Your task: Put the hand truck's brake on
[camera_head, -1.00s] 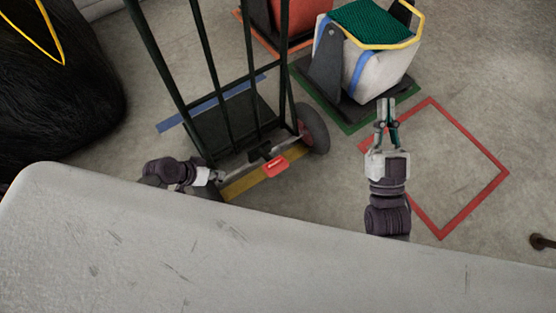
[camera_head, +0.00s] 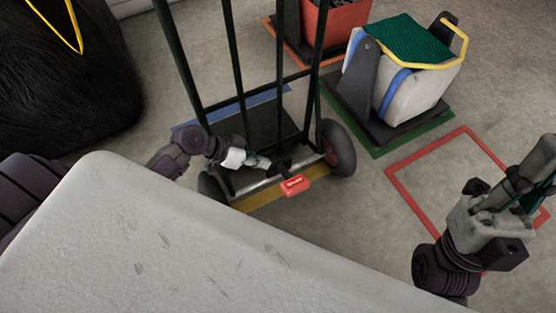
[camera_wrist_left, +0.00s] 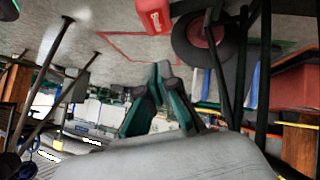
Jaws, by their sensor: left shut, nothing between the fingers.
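The hand truck (camera_head: 233,75) stands upright, with a dark green tube frame and a black wheel (camera_head: 338,148) on its right. Its red brake pedal (camera_head: 295,185) with white lettering sits low on the near side, between the wheels. It also shows at the top of the left wrist view (camera_wrist_left: 153,15). My left gripper (camera_head: 264,164) is shut and empty, just left of and behind the pedal; I cannot tell whether it touches the lever. Its teal-edged fingertips (camera_wrist_left: 160,72) meet in the left wrist view. My right gripper (camera_head: 526,196) is at the right edge; its finger opening is unclear.
A grey-white surface (camera_head: 200,250) fills the front left. A white bin with a green net (camera_head: 395,80) stands on a dark base at the upper right, beside a red crate (camera_head: 335,25). A black heap (camera_head: 75,85) lies at left.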

